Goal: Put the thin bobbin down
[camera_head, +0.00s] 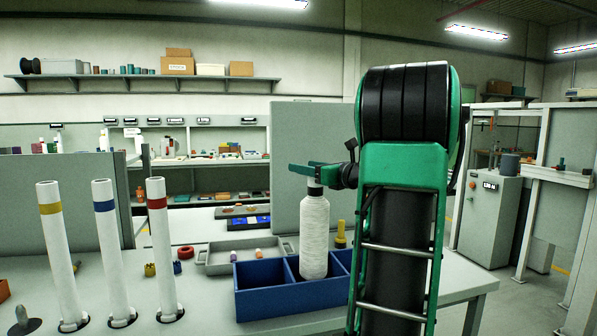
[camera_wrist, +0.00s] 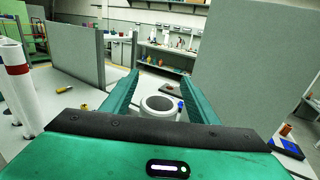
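The thin bobbin is a tall white wound bobbin (camera_head: 314,235) standing upright in a compartment of the blue divided bin (camera_head: 262,304). Its foot is partly hidden by the bin's front wall. My gripper (camera_head: 312,168) is at the narrow top of the bobbin, its green fingers level. In the wrist view, the bobbin's round top (camera_wrist: 160,104) with its dark hole lies between the two fingers (camera_wrist: 161,74). A small gap shows beside it, so the fingers look open and apart from it.
Three white posts with yellow, blue and red bands (camera_head: 159,250) stand at the left. A grey tray (camera_head: 217,266) with small spools is behind the bin. A grey partition (camera_head: 290,150) rises behind the bobbin. Small pegs and a red ring (camera_head: 186,252) lie on the table.

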